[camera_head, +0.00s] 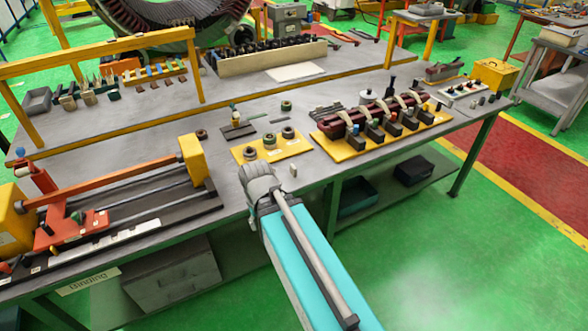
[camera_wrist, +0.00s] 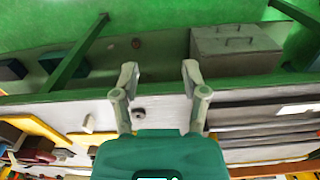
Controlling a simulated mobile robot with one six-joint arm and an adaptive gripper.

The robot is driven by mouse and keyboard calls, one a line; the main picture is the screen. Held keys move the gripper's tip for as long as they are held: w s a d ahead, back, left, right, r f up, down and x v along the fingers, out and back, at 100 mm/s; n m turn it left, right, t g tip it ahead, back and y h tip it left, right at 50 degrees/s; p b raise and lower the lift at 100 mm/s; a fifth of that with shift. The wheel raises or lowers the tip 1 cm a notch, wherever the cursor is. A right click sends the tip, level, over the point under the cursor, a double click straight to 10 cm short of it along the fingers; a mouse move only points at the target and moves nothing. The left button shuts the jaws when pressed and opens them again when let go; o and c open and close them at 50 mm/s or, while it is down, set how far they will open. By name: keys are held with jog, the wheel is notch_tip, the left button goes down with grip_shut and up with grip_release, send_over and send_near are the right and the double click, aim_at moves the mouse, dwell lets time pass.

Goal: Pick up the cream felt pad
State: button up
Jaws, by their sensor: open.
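A flat cream pad (camera_head: 295,72), which looks like the felt pad, lies on the raised back part of the bench in front of a long block rack. I do not make it out in the wrist view. My gripper (camera_head: 259,178) is over the front edge of the bench, well short of the pad and nearer the camera. In the wrist view my gripper (camera_wrist: 160,75) has its two fingers spread apart with nothing between the tips. My teal arm hides part of the bench's front edge in the head view.
A yellow plate (camera_head: 272,149) with several rings lies just beyond my gripper. A small pale peg (camera_head: 293,170) stands close to its right. A coil fixture (camera_head: 382,128) is on the right, and an orange-barred slide fixture (camera_head: 110,185) is on the left. The rack (camera_head: 265,58) stands behind the pad.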

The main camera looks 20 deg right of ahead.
jog(key=shift+a, duration=0.35)
